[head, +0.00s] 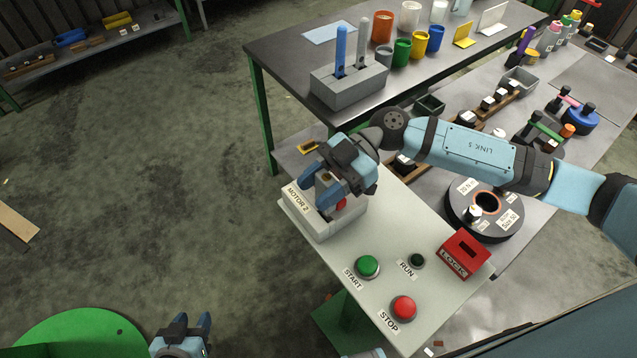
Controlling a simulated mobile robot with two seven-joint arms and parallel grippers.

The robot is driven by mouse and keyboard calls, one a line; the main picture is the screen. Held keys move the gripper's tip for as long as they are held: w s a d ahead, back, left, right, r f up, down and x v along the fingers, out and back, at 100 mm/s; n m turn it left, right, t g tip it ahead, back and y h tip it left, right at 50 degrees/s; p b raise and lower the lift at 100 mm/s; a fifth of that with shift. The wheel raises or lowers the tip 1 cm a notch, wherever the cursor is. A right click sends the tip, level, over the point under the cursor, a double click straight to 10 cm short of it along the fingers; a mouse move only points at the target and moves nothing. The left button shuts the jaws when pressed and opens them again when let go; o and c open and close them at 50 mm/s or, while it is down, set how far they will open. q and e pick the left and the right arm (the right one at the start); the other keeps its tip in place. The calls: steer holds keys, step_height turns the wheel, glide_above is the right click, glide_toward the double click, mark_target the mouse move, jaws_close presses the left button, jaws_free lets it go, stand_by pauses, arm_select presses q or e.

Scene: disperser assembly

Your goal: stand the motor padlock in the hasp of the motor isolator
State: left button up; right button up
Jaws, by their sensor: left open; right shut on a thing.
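The motor isolator (322,228) is a pale box labelled MOTOR 2 at the far left corner of the light panel. My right gripper (318,192) is right over it, pointing down, and hides much of its top. It is shut on a small brownish thing, apparently the motor padlock (325,178), which is mostly hidden between the fingers. A red part (341,204) shows beside the fingers. I cannot see the hasp, nor whether the padlock touches it. My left gripper (190,330) is open and empty at the bottom edge, over the floor, well away from the isolator.
On the panel are a green START button (367,267), a RUN lamp (416,261), a red STOP button (403,308) and a red LOCK box (465,254). A round dark weight (455,212) lies right.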

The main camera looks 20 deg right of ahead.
arm_select(q)
steer(key=shift+r, duration=0.15)
stand_by(0.3)
steer(key=shift+r+p, duration=0.4)
steer(key=shift+p, duration=0.15)
steer(key=shift+f, duration=0.1)
arm_select(e)
steer(key=shift+f, duration=0.8)
steer(key=o, duration=1.1)
arm_select(q)
steer(key=shift+s+a+f+m+b, duration=0.15)
steer(key=shift+f+b, duration=0.45)
steer(key=shift+f, duration=0.3)
steer(key=shift+s+a+f+m+b, duration=0.15)
steer(key=shift+f+b, duration=0.4)
steer(key=shift+f, duration=0.35)
arm_select(e)
steer(key=shift+v, duration=6.95)
